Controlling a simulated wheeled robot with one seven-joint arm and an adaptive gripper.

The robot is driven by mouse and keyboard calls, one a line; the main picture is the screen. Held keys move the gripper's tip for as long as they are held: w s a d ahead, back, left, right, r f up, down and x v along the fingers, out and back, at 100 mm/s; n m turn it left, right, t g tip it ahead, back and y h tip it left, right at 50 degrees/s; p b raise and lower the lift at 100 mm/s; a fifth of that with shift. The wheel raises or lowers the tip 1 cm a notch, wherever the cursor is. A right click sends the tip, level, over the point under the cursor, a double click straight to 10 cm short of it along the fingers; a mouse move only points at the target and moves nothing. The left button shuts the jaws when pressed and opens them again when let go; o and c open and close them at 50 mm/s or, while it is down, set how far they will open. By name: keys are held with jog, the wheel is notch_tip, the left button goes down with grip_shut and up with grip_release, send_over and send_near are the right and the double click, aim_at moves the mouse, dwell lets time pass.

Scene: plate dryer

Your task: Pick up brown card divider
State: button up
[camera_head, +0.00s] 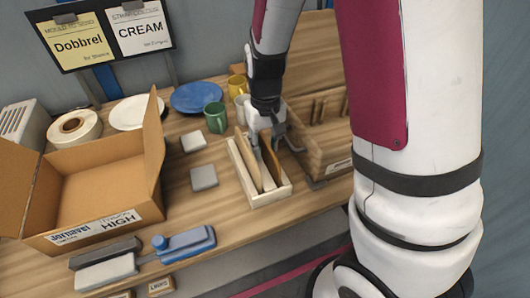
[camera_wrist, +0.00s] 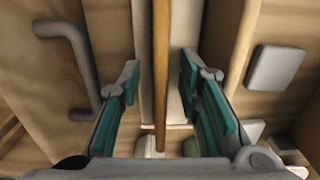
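The brown card divider (camera_head: 272,163) stands upright in a shallow pale wooden tray (camera_head: 276,194) on the bench. In the wrist view, the divider (camera_wrist: 161,75) shows as a thin brown edge running down the middle. My gripper (camera_head: 264,139) is over the tray, pointing down. In the wrist view, its teal-padded fingers (camera_wrist: 160,82) are apart, one on each side of the divider, with visible gaps. How deep the fingertips reach along the divider is hard to tell. A lighter panel (camera_head: 247,160) stands left of the divider in the tray.
A wooden box (camera_head: 325,150) with a grey handle stands close to the tray's right. Grey square tiles (camera_head: 204,178) lie to its left. A green mug (camera_head: 216,118) and blue plate (camera_head: 197,97) are behind. An open cardboard box (camera_head: 95,190) stands at left.

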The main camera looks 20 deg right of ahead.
jog(key=shift+f, duration=0.95)
grip_shut()
notch_tip(320, 180, up, 12)
jog(key=shift+r+p, duration=0.1)
jog(key=shift+p, duration=0.7)
jog(key=shift+r+p, duration=1.55)
jog(key=shift+r, duration=0.95)
